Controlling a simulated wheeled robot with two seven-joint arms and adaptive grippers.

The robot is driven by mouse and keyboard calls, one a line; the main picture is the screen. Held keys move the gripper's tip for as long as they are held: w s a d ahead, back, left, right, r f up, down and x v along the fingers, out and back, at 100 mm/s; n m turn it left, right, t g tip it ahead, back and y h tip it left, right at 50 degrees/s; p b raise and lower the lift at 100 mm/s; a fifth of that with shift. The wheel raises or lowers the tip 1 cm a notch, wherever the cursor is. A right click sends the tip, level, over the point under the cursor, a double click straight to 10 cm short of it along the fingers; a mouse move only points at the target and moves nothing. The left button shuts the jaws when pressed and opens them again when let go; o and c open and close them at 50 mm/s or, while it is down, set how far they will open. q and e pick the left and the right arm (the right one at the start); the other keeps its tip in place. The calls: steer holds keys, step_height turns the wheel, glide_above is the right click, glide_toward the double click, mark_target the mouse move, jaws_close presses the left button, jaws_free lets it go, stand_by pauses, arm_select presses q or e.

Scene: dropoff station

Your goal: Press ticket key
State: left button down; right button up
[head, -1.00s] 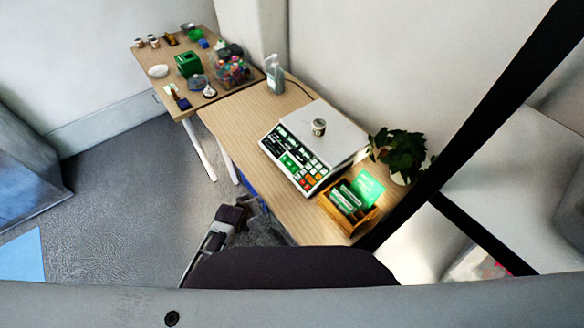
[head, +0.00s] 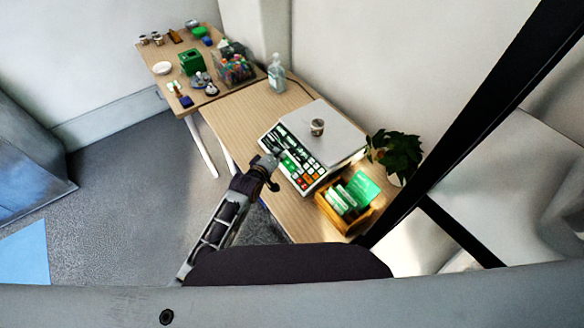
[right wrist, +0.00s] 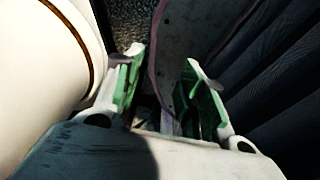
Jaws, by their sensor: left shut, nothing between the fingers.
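A white scale (head: 341,139) with a sloped key panel (head: 299,163) stands on the near wooden table. The panel has dark displays and green, white and red keys; I cannot read which one is the ticket key. A small cup (head: 317,127) stands on the scale's plate. My left gripper (head: 273,156) is shut and empty, with its tip at the left edge of the key panel. I cannot tell whether it touches a key. My right gripper (right wrist: 165,88) shows only in the right wrist view, with its fingers apart and nothing clear between them.
A wooden box of green cards (head: 345,205) stands right of the scale, with a potted plant (head: 395,151) behind. A clear pump bottle (head: 277,74) stands at the table's back. A second table (head: 222,95) at the far left holds several small items. A dark post rises at right.

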mark_target(292, 168)
steer(key=shift+d, duration=0.55)
arm_select(q)
steer(key=shift+d+f, duration=0.1)
steer(key=shift+f, duration=0.1)
arm_select(e)
steer(key=shift+f, duration=0.2)
arm_select(q)
steer(key=f+b, duration=0.2)
steer(key=w+d+f+b, duration=0.1)
steer(key=f+b, duration=0.1)
steer(key=b, duration=0.1)
steer(key=d+f+b, duration=0.1)
steer(key=f+b, duration=0.1)
steer(key=f, duration=0.1)
steer(key=shift+w+d+b, duration=0.2)
steer(key=shift+w+b, duration=0.2)
steer(key=shift+w+d+f, duration=0.1)
steer(key=shift+d+f, duration=0.05)
steer(key=shift+f, duration=0.2)
arm_select(e)
step_height(292, 168, down, 8)
steer(key=d, duration=0.1)
steer(key=shift+w+d, duration=0.25)
